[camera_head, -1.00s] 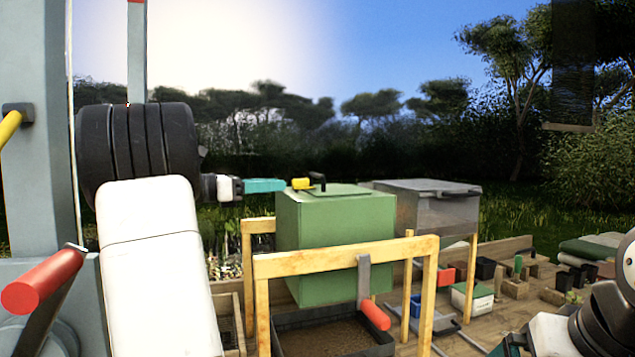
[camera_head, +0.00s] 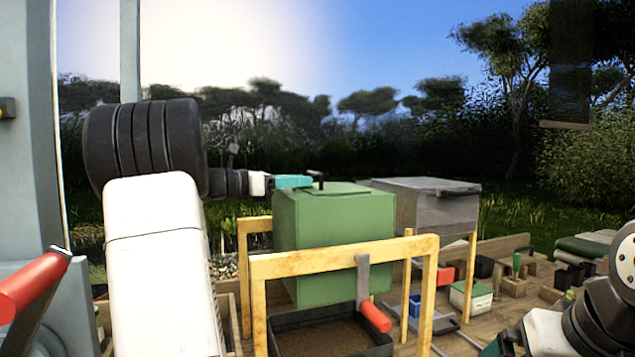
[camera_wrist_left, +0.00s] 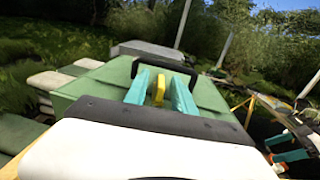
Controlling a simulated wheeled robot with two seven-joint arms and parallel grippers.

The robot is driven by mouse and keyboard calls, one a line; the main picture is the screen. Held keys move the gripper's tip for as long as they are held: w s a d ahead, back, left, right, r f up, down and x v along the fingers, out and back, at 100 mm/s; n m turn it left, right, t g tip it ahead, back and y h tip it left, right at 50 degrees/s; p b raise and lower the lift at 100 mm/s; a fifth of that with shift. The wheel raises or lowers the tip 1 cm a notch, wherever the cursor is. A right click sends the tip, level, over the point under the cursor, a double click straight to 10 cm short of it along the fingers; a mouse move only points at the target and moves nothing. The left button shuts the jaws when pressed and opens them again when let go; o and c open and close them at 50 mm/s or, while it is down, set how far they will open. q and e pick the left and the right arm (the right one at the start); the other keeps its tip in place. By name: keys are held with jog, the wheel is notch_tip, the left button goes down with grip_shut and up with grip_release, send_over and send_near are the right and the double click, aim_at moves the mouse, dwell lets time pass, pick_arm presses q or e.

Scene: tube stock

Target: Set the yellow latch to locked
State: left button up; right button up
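The green box (camera_head: 335,235) with a flat lid stands behind a wooden frame. The yellow latch (camera_wrist_left: 159,89) shows in the left wrist view on top of the box, near a black handle (camera_wrist_left: 165,64). In the head view the latch is hidden by my left gripper (camera_head: 294,181). That gripper's teal fingers also show in the left wrist view (camera_wrist_left: 159,92), apart, one on each side of the latch. Small gaps show; contact is unclear. My right gripper (camera_wrist_left: 288,147) shows at the lower right of the left wrist view, its teal fingers apart and nothing visible between them.
A grey box (camera_head: 425,210) stands behind the green one. The wooden frame (camera_head: 345,257) with a red-handled lever (camera_head: 375,317) is in front, above a dark tray (camera_head: 283,345). Several small pots and blocks lie on the bench at right. A red-handled lever (camera_head: 30,285) is at left.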

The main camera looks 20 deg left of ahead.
pick_arm(q)
grip_shut()
jog(key=shift+m+g+h, duration=0.8)
jog(key=shift+g, duration=0.2)
grip_release()
